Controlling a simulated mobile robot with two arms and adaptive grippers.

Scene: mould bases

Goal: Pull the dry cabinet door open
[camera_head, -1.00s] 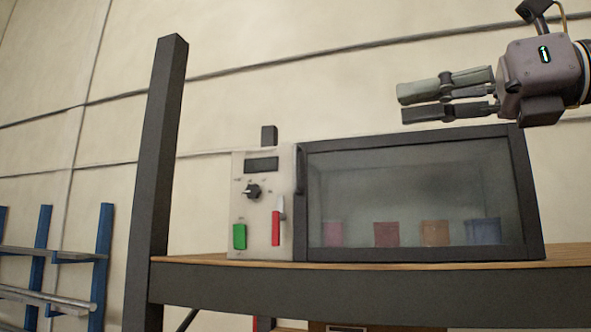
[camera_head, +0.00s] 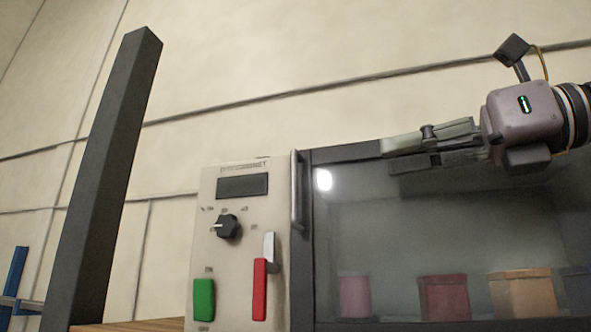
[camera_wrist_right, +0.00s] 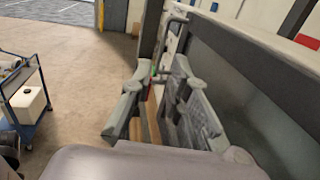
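The dry cabinet's glass door (camera_head: 340,235) has a dark frame and appears shut against the pale control panel (camera_head: 235,275). Its upright metal handle (camera_head: 299,195) is at the door's left edge, beside the panel. My right gripper (camera_head: 388,156) is in front of the door's upper part, to the right of the handle and apart from it, with its fingers pointing left. Its fingers are parted with nothing held between them; the right wrist view also shows the gap (camera_wrist_right: 155,100). My left gripper is not in view.
The panel bears a dark display, a black knob (camera_head: 228,227), a green button (camera_head: 204,299) and a red lever (camera_head: 260,290). Several coloured boxes (camera_head: 442,296) stand behind the glass. A dark post (camera_head: 105,170) rises left of the cabinet. A blue cart (camera_wrist_right: 28,98) stands on the floor at left.

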